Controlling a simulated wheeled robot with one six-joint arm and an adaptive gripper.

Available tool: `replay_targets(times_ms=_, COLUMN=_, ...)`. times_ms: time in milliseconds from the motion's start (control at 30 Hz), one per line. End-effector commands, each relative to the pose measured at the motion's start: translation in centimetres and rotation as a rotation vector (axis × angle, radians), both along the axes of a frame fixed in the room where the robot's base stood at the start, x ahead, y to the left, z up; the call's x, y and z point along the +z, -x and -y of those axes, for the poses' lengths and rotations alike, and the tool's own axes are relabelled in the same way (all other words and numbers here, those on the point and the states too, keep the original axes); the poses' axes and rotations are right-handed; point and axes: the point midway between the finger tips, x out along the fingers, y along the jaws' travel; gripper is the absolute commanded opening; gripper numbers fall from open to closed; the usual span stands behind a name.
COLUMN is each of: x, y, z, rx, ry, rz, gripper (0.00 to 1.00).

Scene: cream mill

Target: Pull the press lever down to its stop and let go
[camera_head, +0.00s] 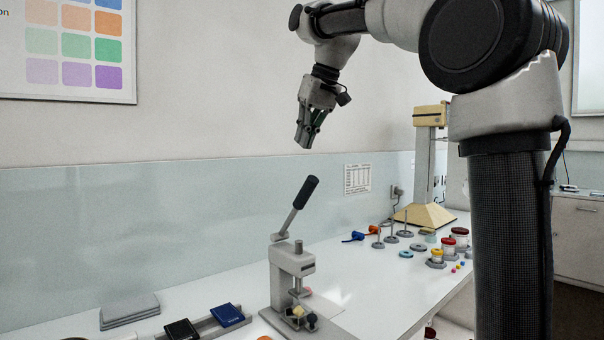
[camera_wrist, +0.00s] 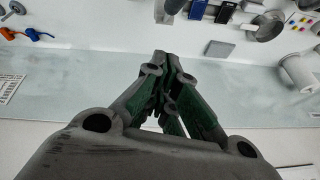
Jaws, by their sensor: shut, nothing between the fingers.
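The press (camera_head: 291,271) stands on the white bench in the head view. Its lever (camera_head: 296,208) is raised, leaning up and to the right, with a black grip (camera_head: 307,191) at its top end. My gripper (camera_head: 304,142) points down above the lever, its fingers apart from the grip. It is shut and empty. In the wrist view the shut fingers (camera_wrist: 163,62) fill the middle. The press shows only in part, if at all, in the wrist view, and I cannot make out the lever there.
A cream-coloured stand (camera_head: 425,213) stands farther back on the bench, with several small weights and jars near it. A blue item (camera_head: 227,315) and a black item (camera_head: 181,331) lie on a tray at the front left. Grey slabs (camera_head: 130,311) lie by the wall. The air around the lever is clear.

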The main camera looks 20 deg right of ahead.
Motion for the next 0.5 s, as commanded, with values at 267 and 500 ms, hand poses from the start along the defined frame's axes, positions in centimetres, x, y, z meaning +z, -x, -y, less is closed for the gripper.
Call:
replay_targets(times_ms=267, x=-5.6, y=-2.1, z=-1.3, rx=0.001, ry=0.001, rz=-0.004, gripper=0.00)
replay_targets(times_ms=500, x=-8.1, y=-0.4, z=-1.1, rx=0.000, ry=0.000, rz=0.001, gripper=0.00)
